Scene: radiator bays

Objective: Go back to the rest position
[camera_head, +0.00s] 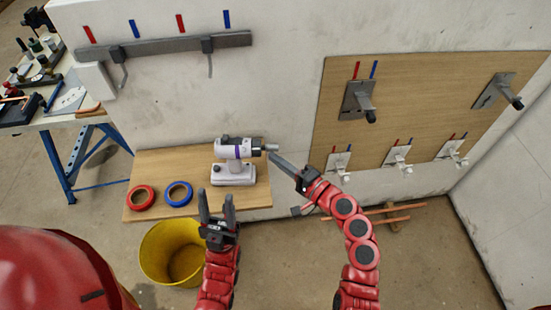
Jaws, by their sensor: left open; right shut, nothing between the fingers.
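My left gripper (217,209) is open and empty, pointing up the picture in front of the small wooden shelf (145,165). My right gripper (276,158) is shut with nothing in it, its fingers pointing up and left. Its tips are close to the nose of a white and purple machine (234,173) standing on the shelf. I cannot tell whether they touch it. Both of my red arms come in from the bottom edge.
A red tape ring (141,198) and a blue tape ring (179,194) lie on the shelf. A yellow bucket (148,262) stands below. A wooden wall panel (425,92) carries several brackets. Copper pipes (385,211) lie low at right. A cluttered workbench (60,112) stands left.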

